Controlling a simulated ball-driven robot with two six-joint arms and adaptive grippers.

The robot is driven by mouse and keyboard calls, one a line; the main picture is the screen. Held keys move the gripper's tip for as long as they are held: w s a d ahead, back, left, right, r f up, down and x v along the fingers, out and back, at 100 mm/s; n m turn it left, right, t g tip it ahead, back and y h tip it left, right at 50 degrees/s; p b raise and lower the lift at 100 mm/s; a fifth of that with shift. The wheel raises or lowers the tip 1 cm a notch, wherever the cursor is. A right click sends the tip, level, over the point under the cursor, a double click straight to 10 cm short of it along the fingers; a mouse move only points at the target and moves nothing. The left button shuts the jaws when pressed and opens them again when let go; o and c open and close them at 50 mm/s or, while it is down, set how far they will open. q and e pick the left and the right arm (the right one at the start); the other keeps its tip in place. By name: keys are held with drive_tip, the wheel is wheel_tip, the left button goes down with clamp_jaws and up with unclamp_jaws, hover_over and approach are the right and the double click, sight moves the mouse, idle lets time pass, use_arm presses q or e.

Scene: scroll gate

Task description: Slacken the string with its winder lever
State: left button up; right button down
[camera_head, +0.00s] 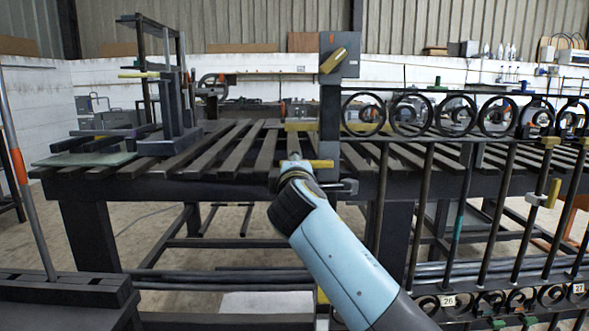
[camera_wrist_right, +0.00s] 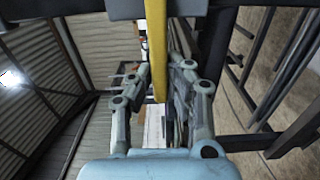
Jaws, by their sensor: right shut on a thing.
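A yellow lever (camera_head: 321,164) sticks out low on the dark gate post, at about the height of the bench top. My right gripper (camera_head: 289,166) is at the lever's left end and shut on it. In the right wrist view the yellow lever (camera_wrist_right: 157,45) runs down from the top between the fingers of my right gripper (camera_wrist_right: 160,78). A second yellow handle (camera_head: 334,60) sits tilted on a grey box at the top of the post. I cannot clearly make out the string. My left gripper is not in view.
The scroll gate (camera_head: 430,110) with dark bars and rings fills the right side. A slatted bench (camera_head: 230,150) stands behind my gripper, with a dark upright frame (camera_head: 172,90) on its left. A grey pole (camera_head: 28,190) with an orange band leans at far left.

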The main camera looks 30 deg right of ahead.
idle(0.3)
drive_tip(key=c, duration=1.3)
unclamp_jaws()
drive_tip(key=shift+s, duration=0.1)
drive_tip(key=v, duration=0.7)
drive_tip(key=shift+s+a, duration=0.1)
drive_tip(key=shift+s, duration=0.1)
